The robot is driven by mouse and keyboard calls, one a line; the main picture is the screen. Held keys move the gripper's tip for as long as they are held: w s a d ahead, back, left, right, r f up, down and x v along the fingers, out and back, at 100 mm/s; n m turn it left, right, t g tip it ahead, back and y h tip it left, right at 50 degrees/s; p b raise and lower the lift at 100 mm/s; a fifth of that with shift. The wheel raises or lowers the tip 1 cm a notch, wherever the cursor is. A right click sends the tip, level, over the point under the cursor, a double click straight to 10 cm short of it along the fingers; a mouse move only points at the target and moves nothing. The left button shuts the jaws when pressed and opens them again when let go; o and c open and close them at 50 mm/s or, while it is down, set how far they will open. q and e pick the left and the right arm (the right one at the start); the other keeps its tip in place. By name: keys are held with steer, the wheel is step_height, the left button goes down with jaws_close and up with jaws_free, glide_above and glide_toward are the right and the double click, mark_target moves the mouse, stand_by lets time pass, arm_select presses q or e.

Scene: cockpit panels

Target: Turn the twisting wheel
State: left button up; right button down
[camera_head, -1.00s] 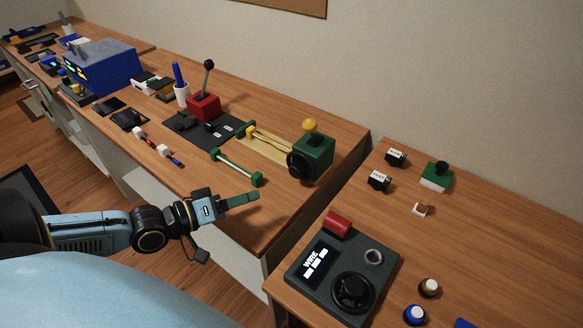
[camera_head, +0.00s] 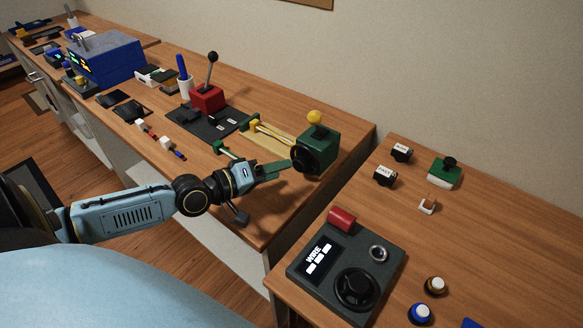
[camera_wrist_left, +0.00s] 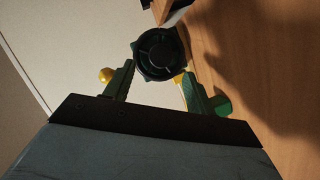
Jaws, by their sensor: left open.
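The twisting wheel, a black round wheel (camera_head: 304,158), is on the front face of a green box (camera_head: 322,146) with a yellow ball on top. My left gripper (camera_head: 285,166) reaches from the left, its green fingers close to the wheel. In the left wrist view the wheel (camera_wrist_left: 158,53) lies just ahead of the open left gripper (camera_wrist_left: 157,75), roughly between its two fingertips. I cannot tell whether either finger touches the rim. My right gripper is not in view.
A grey panel (camera_head: 388,262) with another black wheel and a red part stands on the nearer right desk. A green-ended bar (camera_head: 232,153) lies left of the box. A red lever box (camera_head: 207,98) and a blue box (camera_head: 104,62) stand farther back.

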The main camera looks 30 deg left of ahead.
mark_target(297, 165)
arm_select(q)
steer(key=x, duration=0.4)
steer(key=shift+w, duration=0.15)
steer(key=shift+w+d+f, duration=0.1)
steer(key=shift+w+d, duration=0.1)
steer(key=shift+w, duration=0.1)
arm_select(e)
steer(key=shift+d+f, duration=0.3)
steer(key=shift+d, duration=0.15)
